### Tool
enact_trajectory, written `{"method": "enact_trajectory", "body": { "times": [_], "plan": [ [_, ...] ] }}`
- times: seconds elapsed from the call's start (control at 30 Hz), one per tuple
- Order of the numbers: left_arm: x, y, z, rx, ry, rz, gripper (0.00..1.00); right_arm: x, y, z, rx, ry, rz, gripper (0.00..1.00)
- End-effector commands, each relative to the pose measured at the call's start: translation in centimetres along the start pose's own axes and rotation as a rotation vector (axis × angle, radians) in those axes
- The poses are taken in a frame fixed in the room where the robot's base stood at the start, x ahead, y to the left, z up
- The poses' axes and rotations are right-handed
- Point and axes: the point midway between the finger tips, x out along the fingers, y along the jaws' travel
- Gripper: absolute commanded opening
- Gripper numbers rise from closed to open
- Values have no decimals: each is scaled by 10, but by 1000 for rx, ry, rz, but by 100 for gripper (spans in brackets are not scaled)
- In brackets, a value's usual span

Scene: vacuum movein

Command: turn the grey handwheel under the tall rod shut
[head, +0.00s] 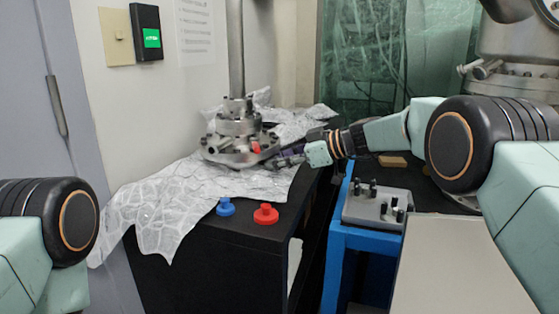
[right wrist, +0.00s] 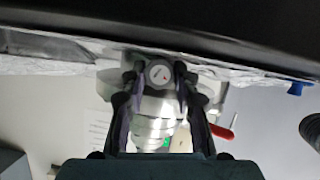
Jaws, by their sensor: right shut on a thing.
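The tall rod (head: 235,50) stands upright on a stepped grey metal fitting (head: 238,122) on the black bench. My right gripper (head: 279,160) reaches in from the right, low beside the fitting. A red lever (right wrist: 223,132) shows beside the fitting. My left gripper is outside the head view; only part of that arm shows.
Crinkled clear sheeting (head: 165,205) covers much of the black bench (head: 245,240). A blue knob (head: 226,206) and a red knob (head: 266,213) stand near its front. To the right is a blue-framed cart (head: 360,238) with a grey block (head: 377,207). A wall (head: 160,95) closes the left.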

Motion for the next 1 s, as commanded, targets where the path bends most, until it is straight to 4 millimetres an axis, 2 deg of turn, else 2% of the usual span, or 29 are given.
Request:
{"method": "enact_trajectory", "body": {
  "times": [0.03,0.27,0.43,0.7,1.0],
  "plan": [
    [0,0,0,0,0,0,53,0,-1,0,0,0,-3,18],
    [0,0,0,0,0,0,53,0,-1,0,0,-1,-3,0],
    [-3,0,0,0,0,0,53,0,0,0,24,0,-14,0],
    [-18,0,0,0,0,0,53,1,1,0,169,1,-74,0],
    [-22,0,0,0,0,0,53,1,0,1,231,-2,-99,0]
  ]
}}
